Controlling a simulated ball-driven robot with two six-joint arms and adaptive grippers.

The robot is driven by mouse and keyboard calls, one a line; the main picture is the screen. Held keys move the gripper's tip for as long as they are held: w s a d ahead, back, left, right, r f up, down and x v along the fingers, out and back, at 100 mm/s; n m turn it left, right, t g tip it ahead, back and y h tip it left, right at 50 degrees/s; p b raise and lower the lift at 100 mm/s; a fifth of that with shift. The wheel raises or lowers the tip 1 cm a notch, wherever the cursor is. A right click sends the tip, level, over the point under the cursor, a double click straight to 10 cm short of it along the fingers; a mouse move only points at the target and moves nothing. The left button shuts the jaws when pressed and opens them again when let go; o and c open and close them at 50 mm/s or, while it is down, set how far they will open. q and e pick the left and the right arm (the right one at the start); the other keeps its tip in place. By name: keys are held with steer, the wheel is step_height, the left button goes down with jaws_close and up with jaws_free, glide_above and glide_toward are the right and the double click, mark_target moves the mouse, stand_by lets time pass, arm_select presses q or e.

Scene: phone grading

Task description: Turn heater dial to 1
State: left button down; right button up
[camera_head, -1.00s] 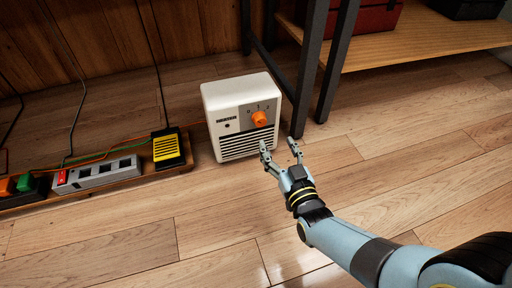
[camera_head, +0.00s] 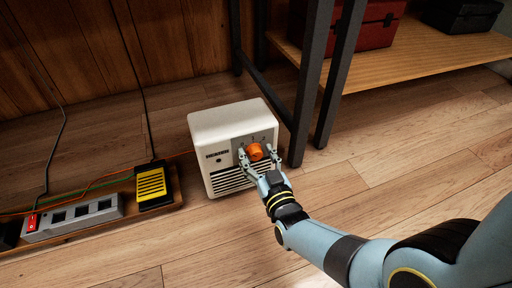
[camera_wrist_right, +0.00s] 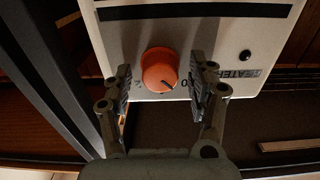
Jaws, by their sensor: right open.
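The white heater (camera_head: 230,123) stands on the wooden floor, with a dark label and black grille slots on its front. Its orange dial (camera_head: 255,152) sits on a grey panel at the front's right side. My right gripper (camera_head: 256,154) is open at the heater's front, with one finger on each side of the dial. In the right wrist view the dial (camera_wrist_right: 159,70) lies between the two fingertips (camera_wrist_right: 162,88), with gaps on both sides. A dark pointer mark on the dial points toward the printed 0. My left gripper is not seen.
A dark metal table leg (camera_head: 338,75) stands close to the heater's right. A power strip (camera_head: 75,218) and a yellow-and-black block (camera_head: 153,186) sit on a board at the left. A red box (camera_head: 362,28) rests on the shelf. Floor in front is clear.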

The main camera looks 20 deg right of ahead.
steer(key=shift+c, duration=0.4)
steer(key=c, duration=1)
steer(key=shift+c, duration=0.2)
steer(key=m, duration=0.4)
steer(key=shift+d+f+m, duration=0.1)
steer(key=shift+m, duration=2.3)
